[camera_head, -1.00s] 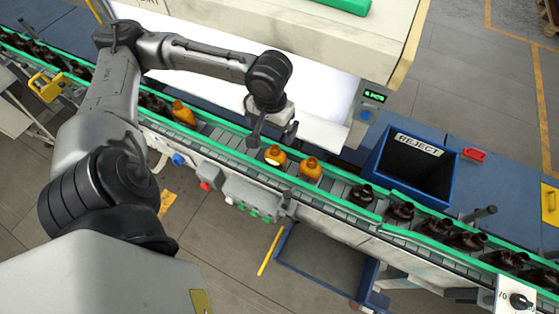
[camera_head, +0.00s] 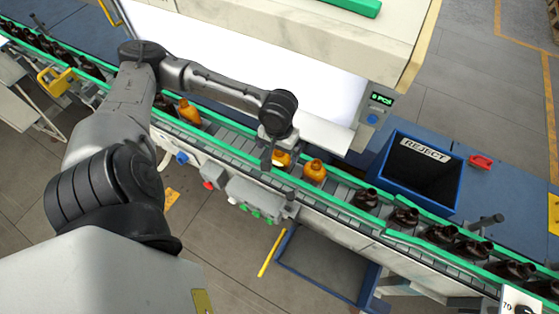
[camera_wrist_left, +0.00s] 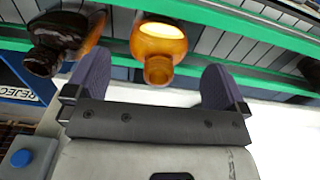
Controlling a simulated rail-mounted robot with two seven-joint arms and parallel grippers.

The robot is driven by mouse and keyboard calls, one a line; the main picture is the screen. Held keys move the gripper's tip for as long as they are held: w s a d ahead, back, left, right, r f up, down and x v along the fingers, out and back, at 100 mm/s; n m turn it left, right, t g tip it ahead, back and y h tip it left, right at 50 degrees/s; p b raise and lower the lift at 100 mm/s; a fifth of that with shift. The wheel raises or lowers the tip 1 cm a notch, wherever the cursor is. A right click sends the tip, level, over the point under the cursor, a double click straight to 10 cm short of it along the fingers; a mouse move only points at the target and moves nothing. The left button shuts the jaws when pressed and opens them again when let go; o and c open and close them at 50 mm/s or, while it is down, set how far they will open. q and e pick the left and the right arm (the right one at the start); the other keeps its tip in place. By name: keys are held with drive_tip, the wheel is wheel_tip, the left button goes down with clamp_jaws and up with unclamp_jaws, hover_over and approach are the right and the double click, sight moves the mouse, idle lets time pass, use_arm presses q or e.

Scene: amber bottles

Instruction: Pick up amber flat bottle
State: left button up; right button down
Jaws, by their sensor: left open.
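Three amber bottles stand on the conveyor in the head view: one under my left gripper (camera_head: 281,151), partly hidden (camera_head: 283,159), one just right of it (camera_head: 315,170), and one farther left (camera_head: 189,111). I cannot tell which is the flat one. My left gripper is open, low over the middle bottle. In the left wrist view an amber bottle (camera_wrist_left: 158,42) with a bright yellow patch lies between the two spread fingers, with a visible gap to each. A dark brown bottle (camera_wrist_left: 57,38) is beside the left finger. My right gripper is not in view.
Green rails (camera_head: 340,175) border the conveyor. Several dark brown bottles (camera_head: 404,217) stand on it to the right, more at far left. A blue REJECT bin (camera_head: 384,155) stands behind the belt on the right. A white machine housing (camera_head: 300,35) is behind the gripper.

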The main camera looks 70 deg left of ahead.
use_arm(q)
drive_tip(key=shift+w+f, duration=0.1)
drive_tip(key=shift+f, duration=1.85)
drive_tip(key=shift+c, duration=0.5)
drive_tip(key=c, duration=1)
drive_tip(key=shift+o, duration=0.2)
drive_tip(key=shift+r, duration=0.1)
wheel_tip(320, 180, up, 10)
drive_tip(key=shift+f, duration=0.1)
